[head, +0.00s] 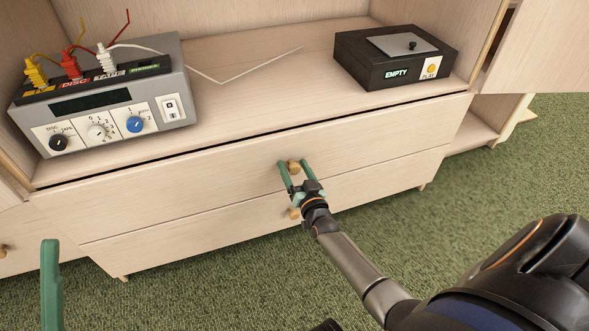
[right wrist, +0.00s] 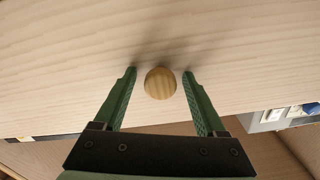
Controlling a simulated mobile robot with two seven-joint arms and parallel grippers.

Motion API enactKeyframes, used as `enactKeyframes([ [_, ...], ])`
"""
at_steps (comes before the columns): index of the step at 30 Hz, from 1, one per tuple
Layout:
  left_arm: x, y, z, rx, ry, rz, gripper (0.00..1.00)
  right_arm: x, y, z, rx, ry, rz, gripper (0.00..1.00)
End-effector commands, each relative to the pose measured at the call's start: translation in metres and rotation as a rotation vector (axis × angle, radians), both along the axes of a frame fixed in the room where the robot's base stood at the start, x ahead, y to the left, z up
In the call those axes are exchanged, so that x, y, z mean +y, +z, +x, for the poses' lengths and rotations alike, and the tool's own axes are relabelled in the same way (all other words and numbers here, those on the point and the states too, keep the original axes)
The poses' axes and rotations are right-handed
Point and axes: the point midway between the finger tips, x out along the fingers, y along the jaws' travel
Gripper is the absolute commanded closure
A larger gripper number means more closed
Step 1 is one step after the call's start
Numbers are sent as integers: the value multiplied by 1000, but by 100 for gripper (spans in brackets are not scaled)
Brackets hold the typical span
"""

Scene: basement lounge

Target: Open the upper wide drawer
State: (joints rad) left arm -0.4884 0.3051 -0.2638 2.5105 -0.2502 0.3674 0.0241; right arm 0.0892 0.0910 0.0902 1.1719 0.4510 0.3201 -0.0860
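The upper wide drawer (head: 210,163) is a pale wood front below the shelf. A dark gap runs along its top edge. Its round wooden knob (head: 293,167) is at the middle of the front. My right gripper (head: 295,165) is at this knob, with its green fingers on either side. In the right wrist view the knob (right wrist: 160,83) sits between the open fingers (right wrist: 160,74), with a visible gap on each side. Part of my left gripper (head: 51,285), one green finger, shows at the lower left; the rest is out of view.
A lower wide drawer (head: 180,222) with its own knob (head: 294,213) lies below. On the shelf above stand a grey device (head: 100,98) with knobs and plugged cables and a black box (head: 393,58) reading EMPTY. Green carpet (head: 200,295) in front is clear.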

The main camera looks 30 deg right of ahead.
Motion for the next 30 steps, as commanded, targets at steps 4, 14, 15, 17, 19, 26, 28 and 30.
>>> enactKeyframes([
  [4, 0, 0, 0, 0, -1, -1, 50, 0, 0, 0, 0, 0, 0, 42],
  [14, 0, 0, 0, 2, -1, -2, 50, 0, 0, 0, 0, 0, 0, 80],
  [15, 0, 0, 0, 2, -1, -2, 50, 0, 0, 0, 0, 0, 0, 84],
  [17, 0, 0, 0, 2, -1, -2, 50, 0, 0, 0, 0, 0, 0, 91],
  [19, 0, 0, 0, 2, -1, -2, 50, 0, 0, 0, 0, 0, 0, 99],
  [26, 0, 0, 0, 2, 0, -3, 50, 0, 0, -1, 0, 0, 0, 100],
  [28, 0, 0, 0, 2, 0, -2, 50, 0, 0, -1, 0, 0, 0, 100],
  [30, 0, 0, 0, 2, 0, -2, 50, 0, 0, -1, 0, 0, 0, 100],
])
